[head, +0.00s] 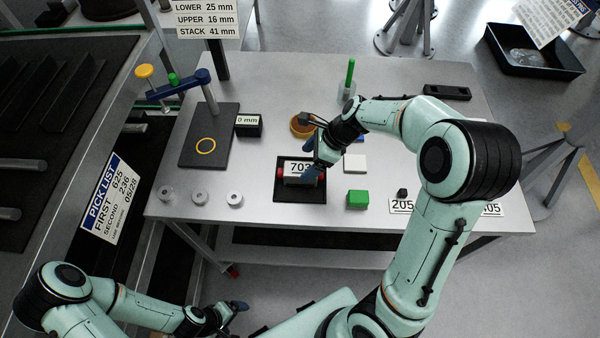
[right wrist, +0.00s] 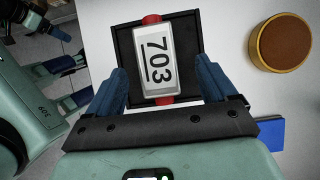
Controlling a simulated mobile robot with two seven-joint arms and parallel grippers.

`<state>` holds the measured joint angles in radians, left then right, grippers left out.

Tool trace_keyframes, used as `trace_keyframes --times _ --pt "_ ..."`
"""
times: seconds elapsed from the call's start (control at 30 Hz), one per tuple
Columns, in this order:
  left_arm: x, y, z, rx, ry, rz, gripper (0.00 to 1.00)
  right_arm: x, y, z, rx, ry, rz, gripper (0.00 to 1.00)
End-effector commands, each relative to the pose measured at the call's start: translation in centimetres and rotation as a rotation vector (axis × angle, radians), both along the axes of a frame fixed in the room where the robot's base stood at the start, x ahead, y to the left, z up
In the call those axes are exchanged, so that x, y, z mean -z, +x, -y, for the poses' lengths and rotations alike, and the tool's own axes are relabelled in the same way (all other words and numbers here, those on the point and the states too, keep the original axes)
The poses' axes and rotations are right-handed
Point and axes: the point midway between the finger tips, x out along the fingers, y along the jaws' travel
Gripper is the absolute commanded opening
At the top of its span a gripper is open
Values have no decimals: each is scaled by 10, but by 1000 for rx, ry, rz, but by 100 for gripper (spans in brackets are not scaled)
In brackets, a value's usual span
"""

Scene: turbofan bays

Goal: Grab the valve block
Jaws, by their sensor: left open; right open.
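The valve block appears to be the pale block with red ends and a label reading 703 (head: 299,169). It lies in a black square tray (head: 290,193) on the grey table. In the right wrist view the block (right wrist: 157,62) shows upright between my fingers. My right gripper (head: 312,160) is open over the tray, its blue fingers one on each side of the block with gaps visible. I cannot tell how far the fingertips are above the tray. My left gripper (head: 238,309) is open and empty, low in front of the table.
An orange-brown round dish (head: 301,126) stands just behind my right gripper. A black stand (head: 208,150) with a blue arm and several small metal cylinders (head: 199,198) are to the left.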

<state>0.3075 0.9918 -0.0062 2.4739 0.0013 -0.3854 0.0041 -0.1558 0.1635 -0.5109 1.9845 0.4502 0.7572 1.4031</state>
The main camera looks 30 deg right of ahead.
Motion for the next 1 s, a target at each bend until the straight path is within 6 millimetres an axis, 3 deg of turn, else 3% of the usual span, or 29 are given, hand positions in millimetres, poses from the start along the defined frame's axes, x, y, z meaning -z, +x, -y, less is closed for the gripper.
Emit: trace_keyframes --times 0.27,0.53,0.87,1.0 --pt "7 -6 0 0 0 -6 89 21 5 -10 0 -1 1 85" --pt "20 -16 0 1 0 -18 89 57 7 -28 0 0 -1 85" --pt "21 -17 0 0 0 -18 89 62 11 -31 1 0 4 85" --pt "20 -17 0 0 0 -18 89 62 11 -31 1 0 3 43"
